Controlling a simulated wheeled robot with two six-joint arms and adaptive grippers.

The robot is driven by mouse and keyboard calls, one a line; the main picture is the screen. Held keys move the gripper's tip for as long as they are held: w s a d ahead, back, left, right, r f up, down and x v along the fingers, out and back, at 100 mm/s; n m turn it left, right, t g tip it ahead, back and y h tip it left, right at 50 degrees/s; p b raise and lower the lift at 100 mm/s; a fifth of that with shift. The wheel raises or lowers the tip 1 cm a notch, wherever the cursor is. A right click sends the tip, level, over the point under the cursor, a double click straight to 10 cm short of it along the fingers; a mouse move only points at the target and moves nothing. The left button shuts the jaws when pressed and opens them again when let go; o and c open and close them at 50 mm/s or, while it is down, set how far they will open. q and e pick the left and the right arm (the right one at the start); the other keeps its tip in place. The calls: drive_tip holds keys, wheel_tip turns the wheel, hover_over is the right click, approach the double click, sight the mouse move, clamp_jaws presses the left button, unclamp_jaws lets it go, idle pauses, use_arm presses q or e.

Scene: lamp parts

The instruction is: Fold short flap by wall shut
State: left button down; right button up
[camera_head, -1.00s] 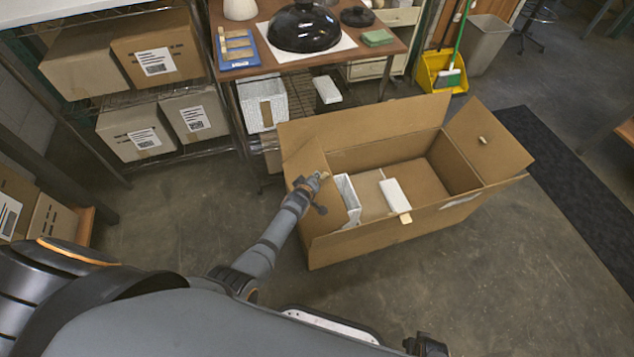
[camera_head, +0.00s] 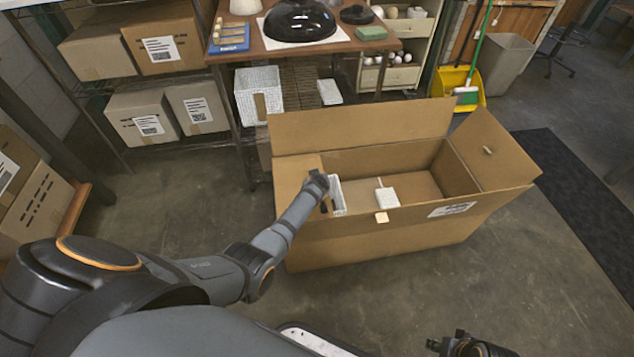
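A large open cardboard box (camera_head: 385,243) stands on the floor. Its left short flap (camera_head: 290,180) lies beside my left gripper; its exact angle is hard to tell. The long back flap (camera_head: 360,128) stands up. My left gripper (camera_head: 319,183) is at the inner edge of the left flap, over the box's left end; its fingers are too small to read. My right gripper (camera_head: 462,345) is low at the bottom edge, away from the box, its fingers unclear.
Inside the box are a white patterned container (camera_head: 337,196) and a white block (camera_head: 387,197). A wooden table (camera_head: 395,45) stands behind, a shelf with cartons (camera_head: 150,118) at back left. A yellow dustpan (camera_head: 452,80) and grey bin (camera_head: 506,60) are behind right. Floor in front is clear.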

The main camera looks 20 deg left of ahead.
use_arm(q)
drive_tip(key=shift+w+d+f+b, duration=0.2)
drive_tip(key=shift+d+f+b, duration=0.1)
drive_tip(key=shift+f+b, duration=0.35)
use_arm(e)
drive_tip(key=shift+w+a+f+t, duration=0.15)
drive_tip(key=shift+a+f+t, duration=0.05)
drive_tip(key=shift+f, duration=0.3)
drive_tip(key=shift+w+a+f+t, duration=0.15)
drive_tip(key=shift+a+f+t, duration=0.05)
drive_tip(key=shift+f, duration=0.3)
drive_tip(key=shift+y, duration=0.3)
use_arm(q)
drive_tip(key=v, duration=0.7)
drive_tip(key=shift+s+r, duration=0.15)
